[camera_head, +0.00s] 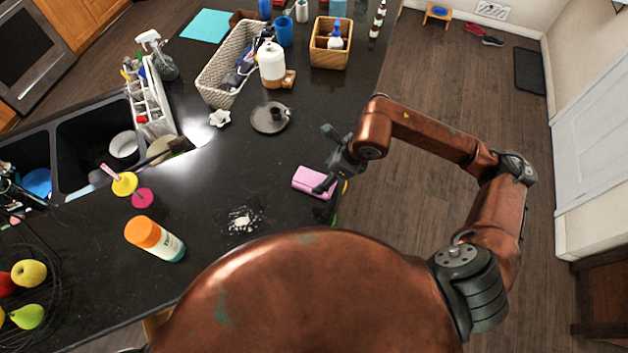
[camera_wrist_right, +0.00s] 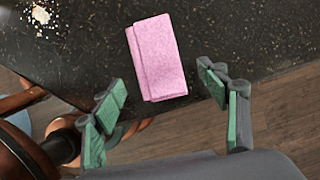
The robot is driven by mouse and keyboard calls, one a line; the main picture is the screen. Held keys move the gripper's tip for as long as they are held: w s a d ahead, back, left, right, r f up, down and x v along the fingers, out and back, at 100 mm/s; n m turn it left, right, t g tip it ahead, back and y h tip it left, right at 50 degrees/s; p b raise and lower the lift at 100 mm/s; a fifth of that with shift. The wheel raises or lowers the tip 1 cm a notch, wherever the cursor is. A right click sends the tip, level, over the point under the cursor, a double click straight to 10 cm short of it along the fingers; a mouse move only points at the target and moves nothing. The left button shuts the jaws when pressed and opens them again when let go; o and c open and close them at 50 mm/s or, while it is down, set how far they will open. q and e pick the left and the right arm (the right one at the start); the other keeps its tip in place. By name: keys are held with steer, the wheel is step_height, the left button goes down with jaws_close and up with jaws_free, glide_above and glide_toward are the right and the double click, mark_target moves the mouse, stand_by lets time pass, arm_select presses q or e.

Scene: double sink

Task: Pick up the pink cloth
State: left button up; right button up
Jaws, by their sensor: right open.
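The pink cloth (camera_head: 312,182) lies folded on the black counter near its right edge in the head view. In the right wrist view the cloth (camera_wrist_right: 156,58) lies flat, above and between the fingers. My right gripper (camera_head: 330,160) is over the counter edge beside the cloth, with one finger overlapping its right end in the picture. In the right wrist view the right gripper (camera_wrist_right: 170,112) is open, with green pads spread apart and nothing between them. My left gripper is not in view.
The sink (camera_head: 95,135) is at left. Open floor lies beyond the right edge.

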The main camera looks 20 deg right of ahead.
mark_target(316, 181)
steer(key=p+x, duration=0.2)
steer(key=x, duration=0.3)
steer(key=shift+w+a, duration=0.1)
steer(key=shift+a, duration=0.1)
steer(key=shift+w+f, duration=0.15)
steer(key=shift+f, duration=0.25)
steer(key=shift+c, duration=0.2)
steer(key=c, duration=1.1)
